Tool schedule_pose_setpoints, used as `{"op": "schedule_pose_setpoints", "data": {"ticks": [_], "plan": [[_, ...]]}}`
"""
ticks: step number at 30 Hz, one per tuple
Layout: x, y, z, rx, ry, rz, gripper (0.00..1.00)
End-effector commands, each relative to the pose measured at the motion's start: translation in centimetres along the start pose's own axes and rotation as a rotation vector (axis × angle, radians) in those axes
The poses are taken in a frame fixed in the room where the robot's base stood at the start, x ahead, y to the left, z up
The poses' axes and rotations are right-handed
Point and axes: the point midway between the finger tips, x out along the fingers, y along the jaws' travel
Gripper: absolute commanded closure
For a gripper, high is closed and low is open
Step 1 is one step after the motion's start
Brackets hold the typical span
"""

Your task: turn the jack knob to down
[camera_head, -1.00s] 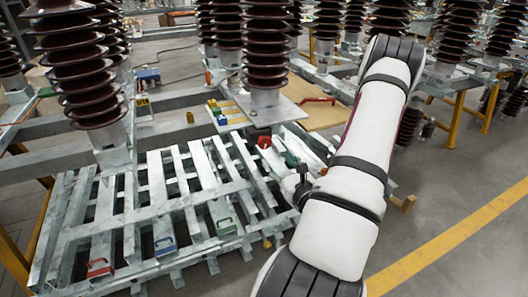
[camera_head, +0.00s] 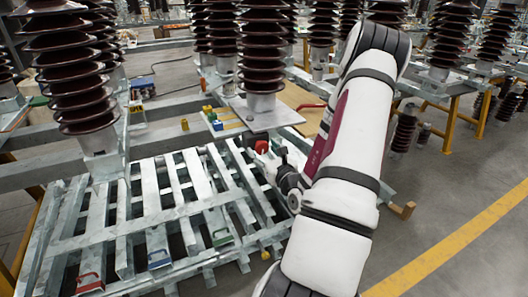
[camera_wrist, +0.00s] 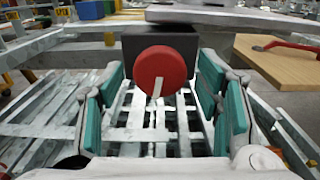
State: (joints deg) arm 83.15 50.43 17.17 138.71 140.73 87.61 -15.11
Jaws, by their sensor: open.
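The jack knob (camera_wrist: 160,74) is a round red disc with a pale line running from its middle to its lower edge. It sits on the front of a dark block under a metal plate. In the head view the red knob (camera_head: 262,147) shows under the insulator's base plate, just beyond my gripper. My gripper (camera_wrist: 161,100) is open, with teal pads on either side of the knob in the wrist view. The fingers look apart from the knob; I cannot tell how far their tips reach past its face. In the head view my gripper (camera_head: 276,160) is small and partly hidden.
A slatted metal pallet frame (camera_head: 150,244) lies below, with red (camera_head: 90,283), blue (camera_head: 159,259) and green (camera_head: 222,238) handled items. A wooden board (camera_wrist: 259,68) with a red handle (camera_wrist: 283,44) is on the right. Tall brown insulators (camera_head: 266,50) stand behind.

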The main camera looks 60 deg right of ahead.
Motion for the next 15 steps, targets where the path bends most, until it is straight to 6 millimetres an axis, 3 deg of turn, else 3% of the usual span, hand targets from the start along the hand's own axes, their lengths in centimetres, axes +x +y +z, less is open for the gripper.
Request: {"op": "schedule_pose_setpoints", "data": {"ticks": [2, 8, 15], "plan": [[-0.01, 0.01, 0.00, 0.000, 0.000, 0.000, 0.44], [-0.03, 0.01, -0.01, 0.000, 0.000, 0.000, 0.89], [-0.04, 0.01, 0.00, 0.009, 0.000, 0.000, 0.89]]}}
